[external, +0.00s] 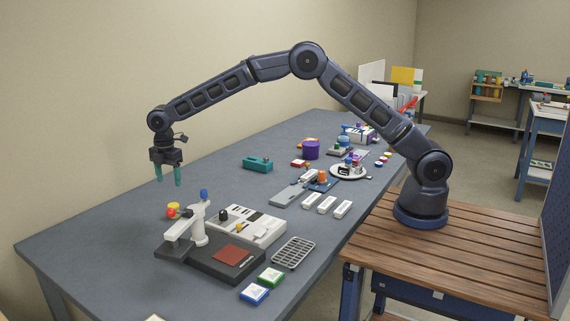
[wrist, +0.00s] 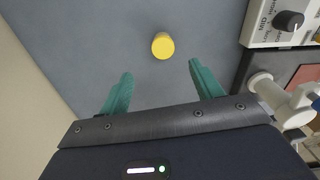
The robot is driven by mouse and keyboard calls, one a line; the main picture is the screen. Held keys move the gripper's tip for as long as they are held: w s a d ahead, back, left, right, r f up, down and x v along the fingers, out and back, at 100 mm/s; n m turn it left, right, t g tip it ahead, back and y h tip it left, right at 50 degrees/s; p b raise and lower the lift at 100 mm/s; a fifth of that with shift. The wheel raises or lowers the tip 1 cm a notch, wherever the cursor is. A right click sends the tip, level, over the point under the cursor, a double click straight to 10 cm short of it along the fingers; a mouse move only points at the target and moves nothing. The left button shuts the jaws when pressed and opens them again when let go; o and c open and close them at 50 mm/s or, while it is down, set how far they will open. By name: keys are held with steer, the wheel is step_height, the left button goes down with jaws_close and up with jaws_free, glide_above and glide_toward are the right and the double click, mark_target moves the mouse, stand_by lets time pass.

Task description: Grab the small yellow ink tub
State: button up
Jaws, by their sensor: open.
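The small yellow ink tub (wrist: 163,46) stands on the grey table in the wrist view, a little beyond my fingertips and between their lines. My gripper (external: 168,175) hangs above the table near the tub, fingers pointing down. In the wrist view its two green fingers (wrist: 160,75) are spread apart with nothing between them.
A white press on a dark base (external: 212,262) stands close to the tub. A white control box with knobs (external: 252,226) sits beside it. A teal device (external: 257,163) and a purple tub (external: 311,150) lie farther back. The table left of the tub is clear.

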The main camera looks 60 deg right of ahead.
mark_target(173, 204)
steer(key=shift+a+f, duration=0.25)
steer(key=shift+f, duration=0.3)
step_height(173, 204, down, 5)
steer(key=shift+r, duration=0.1)
steer(key=shift+s+d+f, duration=0.1)
steer(key=shift+s+f, duration=0.05)
steer(key=shift+f, duration=1.2)
steer(key=shift+s+d+f, duration=0.1)
steer(key=shift+f, duration=1.25)
steer(key=c, duration=1.1)
